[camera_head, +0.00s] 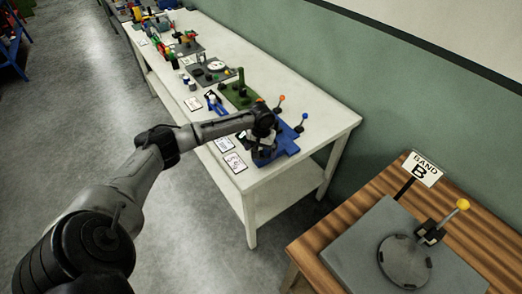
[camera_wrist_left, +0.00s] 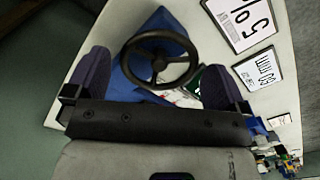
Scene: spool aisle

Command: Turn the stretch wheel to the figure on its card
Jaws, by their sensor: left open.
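A black hand wheel (camera_wrist_left: 192,58) with three spokes lies over a blue base (camera_wrist_left: 170,20) in the left wrist view. My left gripper (camera_wrist_left: 156,66) is open, with one dark finger on each side of the wheel and a visible gap to its rim. In the head view my left gripper (camera_head: 264,141) hangs over the near end of the white table, above the blue base (camera_head: 286,145), and mostly hides the wheel. Two cards lie beside it, a larger-print card (camera_wrist_left: 240,18) and a second card (camera_wrist_left: 258,73); their figures are turned and hard to read. My right gripper is not in view.
Two levers, orange-knobbed (camera_head: 281,99) and blue-knobbed (camera_head: 304,117), stand behind the blue base. A green device (camera_head: 238,93) and several others line the white table (camera_head: 330,125). A wooden table (camera_head: 375,190) with a "BAND B" sign (camera_head: 422,169) is at right.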

